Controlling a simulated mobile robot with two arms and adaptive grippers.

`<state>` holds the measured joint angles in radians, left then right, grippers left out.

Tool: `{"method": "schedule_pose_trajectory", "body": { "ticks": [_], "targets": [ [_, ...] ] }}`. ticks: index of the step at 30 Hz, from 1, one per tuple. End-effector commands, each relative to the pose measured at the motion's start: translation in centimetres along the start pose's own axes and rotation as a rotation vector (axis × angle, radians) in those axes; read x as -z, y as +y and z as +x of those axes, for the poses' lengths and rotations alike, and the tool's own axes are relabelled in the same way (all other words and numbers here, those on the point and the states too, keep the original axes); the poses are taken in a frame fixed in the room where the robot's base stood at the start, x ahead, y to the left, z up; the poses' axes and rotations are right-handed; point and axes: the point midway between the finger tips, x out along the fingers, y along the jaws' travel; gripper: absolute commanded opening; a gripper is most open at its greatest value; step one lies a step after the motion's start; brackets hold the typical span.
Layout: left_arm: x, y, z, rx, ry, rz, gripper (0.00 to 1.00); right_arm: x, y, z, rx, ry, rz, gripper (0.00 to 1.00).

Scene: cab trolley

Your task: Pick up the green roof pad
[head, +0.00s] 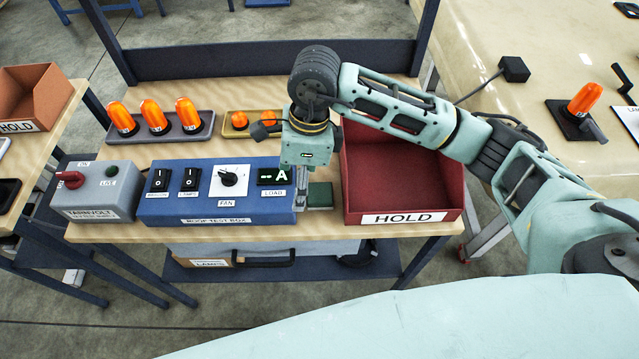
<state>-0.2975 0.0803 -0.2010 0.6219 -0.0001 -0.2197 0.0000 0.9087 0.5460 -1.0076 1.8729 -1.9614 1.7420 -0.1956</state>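The green roof pad (320,194) is a small dark green block on the trolley top, between the blue roof test box (215,205) and the red HOLD bin (400,180). My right gripper (306,196) points down from above at the pad's left side, near the box's right end. Its fingers partly hide the pad, and I cannot tell whether they touch it or how far apart they are. My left gripper is not in view.
A grey box with a red switch (98,192) stands at the left. Behind are a grey tray of orange beacons (160,128) and a yellow tray (248,126) with smaller orange lamps. A second HOLD bin (35,95) stands far left; a beige surface (500,45) lies right.

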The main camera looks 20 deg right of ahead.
Motion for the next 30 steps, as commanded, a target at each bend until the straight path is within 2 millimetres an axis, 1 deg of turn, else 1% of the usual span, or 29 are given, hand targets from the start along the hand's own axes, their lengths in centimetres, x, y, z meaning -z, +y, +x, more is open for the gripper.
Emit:
{"method": "schedule_pose_trajectory", "body": {
  "ticks": [1,3,6,11,14,18,22,25,30],
  "targets": [
    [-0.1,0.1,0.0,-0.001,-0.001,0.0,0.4,1.3,-1.1,-0.5,0.033,0.058,0.005,0.69],
    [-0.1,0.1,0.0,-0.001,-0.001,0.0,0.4,2.8,-2.0,-0.9,0.062,0.117,0.012,0.69],
    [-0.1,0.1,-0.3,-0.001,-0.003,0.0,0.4,3.7,-2.5,-0.7,0.077,0.154,0.019,0.69],
    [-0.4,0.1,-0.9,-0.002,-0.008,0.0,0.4,4.1,-2.5,1.1,0.075,0.158,0.019,0.69],
    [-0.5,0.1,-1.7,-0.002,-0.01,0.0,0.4,4.2,-2.4,2.1,0.074,0.157,0.019,0.69],
    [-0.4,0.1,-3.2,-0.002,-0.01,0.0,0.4,4.6,-2.2,4.1,0.072,0.156,0.019,0.69],
    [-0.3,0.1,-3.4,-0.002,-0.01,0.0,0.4,4.8,-2.5,5.9,0.074,0.155,0.018,0.69],
    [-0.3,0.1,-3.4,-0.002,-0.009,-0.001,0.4,4.9,-2.6,6.4,0.077,0.154,0.018,0.69],
    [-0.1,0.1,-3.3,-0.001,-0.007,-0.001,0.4,4.9,-2.6,6.5,0.078,0.153,0.017,0.69]
  ]
}}
